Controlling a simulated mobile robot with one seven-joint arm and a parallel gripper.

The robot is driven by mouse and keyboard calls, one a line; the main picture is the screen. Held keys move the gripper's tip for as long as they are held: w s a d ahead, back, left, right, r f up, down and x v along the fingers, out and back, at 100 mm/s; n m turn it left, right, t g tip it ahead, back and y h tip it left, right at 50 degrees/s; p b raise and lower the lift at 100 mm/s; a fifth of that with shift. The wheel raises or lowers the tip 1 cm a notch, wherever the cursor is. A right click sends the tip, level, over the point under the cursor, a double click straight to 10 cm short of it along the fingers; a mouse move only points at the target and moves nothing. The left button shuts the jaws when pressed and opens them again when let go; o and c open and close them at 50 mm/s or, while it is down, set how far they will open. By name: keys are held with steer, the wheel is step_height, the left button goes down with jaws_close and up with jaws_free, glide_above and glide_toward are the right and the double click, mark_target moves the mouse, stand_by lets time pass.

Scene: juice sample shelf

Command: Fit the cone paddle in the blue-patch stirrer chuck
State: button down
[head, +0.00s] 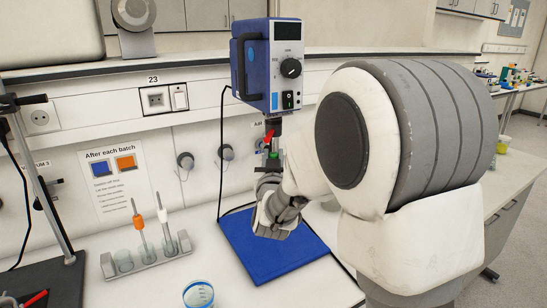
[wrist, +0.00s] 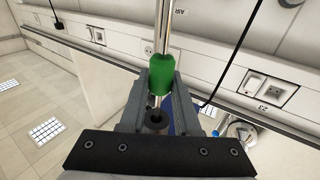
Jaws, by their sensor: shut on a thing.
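The blue stirrer motor (head: 268,65) hangs above the blue mat, with a small light-blue patch (head: 274,101) on its front. Its dark chuck (head: 273,127) points down, with a red part beside it. My gripper (head: 272,170) is just below the chuck, shut on the green collar (head: 273,155) of a metal shaft. The green collar (wrist: 162,76) also shows between my fingers in the wrist view, with the shaft (wrist: 163,25) running out beyond it. A dark round piece with a hole (wrist: 157,119) sits nearer the wrist. I cannot tell whether the shaft's top is inside the chuck; the cone shape is not clear.
A blue mat (head: 262,245) lies on the bench below. To the left, a grey rack (head: 150,262) holds orange- and white-collared shafts. A blue-rimmed dish (head: 198,293) stands at the front. A dark stand (head: 45,210) is at far left. A black cable runs down beside the motor.

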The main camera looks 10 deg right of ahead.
steer(key=shift+b, duration=0.45)
steer(key=shift+r+p, duration=0.65)
steer(key=shift+r, duration=0.75)
stand_by(0.3)
steer(key=c, duration=0.5)
jaws_free()
steer(key=shift+c, duration=0.2)
steer(key=shift+f, duration=0.1)
